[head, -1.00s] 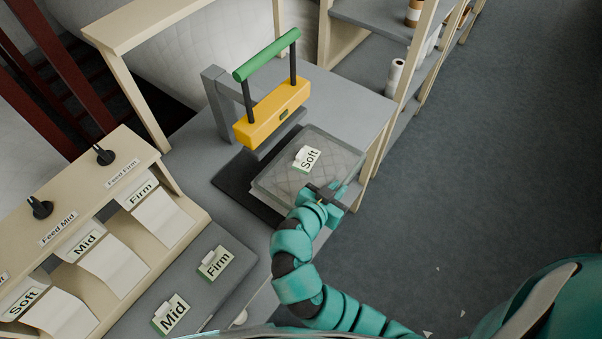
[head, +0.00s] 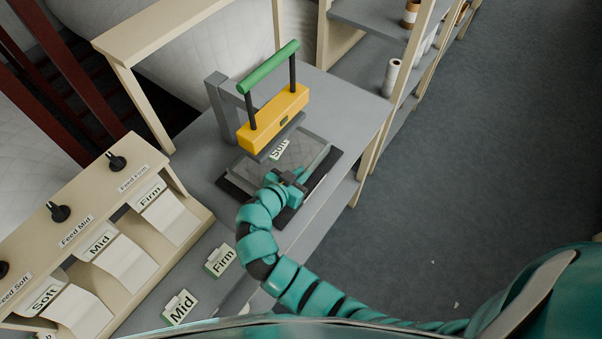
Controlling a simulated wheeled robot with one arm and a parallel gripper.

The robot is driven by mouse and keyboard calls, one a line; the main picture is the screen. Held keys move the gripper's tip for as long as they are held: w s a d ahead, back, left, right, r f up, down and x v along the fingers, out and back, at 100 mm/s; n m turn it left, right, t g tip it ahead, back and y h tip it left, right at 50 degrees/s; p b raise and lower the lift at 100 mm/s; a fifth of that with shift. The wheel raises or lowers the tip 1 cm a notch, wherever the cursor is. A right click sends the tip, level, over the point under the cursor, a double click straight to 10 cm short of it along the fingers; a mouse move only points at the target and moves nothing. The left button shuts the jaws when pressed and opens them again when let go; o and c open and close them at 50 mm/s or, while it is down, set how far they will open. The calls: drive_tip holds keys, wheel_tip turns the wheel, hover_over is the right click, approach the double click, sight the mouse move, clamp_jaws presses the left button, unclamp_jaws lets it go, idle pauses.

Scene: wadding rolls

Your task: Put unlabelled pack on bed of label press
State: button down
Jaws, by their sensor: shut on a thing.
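The pack (head: 305,150) is a clear, flat bag of grey quilted wadding with a white "Soft" card (head: 279,149) on it. My gripper (head: 291,181) is shut on its near edge. The pack is over the dark bed (head: 327,176) of the label press, its far part reaching under the yellow press head (head: 272,118). The head is raised, with a green handle (head: 268,68) above, and hides part of the pack and card. My gripper and arm hide part of the near edge. I cannot tell whether the pack touches the bed.
On the left stands a beige feed rack (head: 190,214) with Soft, Mid and Firm label strips and black knobs. "Firm" (head: 219,261) and "Mid" (head: 179,307) cards lie on the grey surface before it. Shelves (head: 375,20) with rolls stand behind.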

drive_tip(key=shift+f, duration=0.7)
drive_tip(key=c, duration=1.5)
unclamp_jaws()
drive_tip(key=shift+s+a, duration=0.1)
drive_tip(key=shift+s, duration=0.1)
drive_tip(key=b+v, duration=0.4)
drive_tip(key=v, duration=0.6)
drive_tip(key=shift+s+a+b, duration=0.15)
drive_tip(key=shift+s+b, duration=0.05)
drive_tip(key=shift+b, duration=0.2)
drive_tip(key=shift+s+a+r, duration=0.25)
drive_tip(key=shift+s+r, duration=0.05)
drive_tip(key=shift+s, duration=0.1)
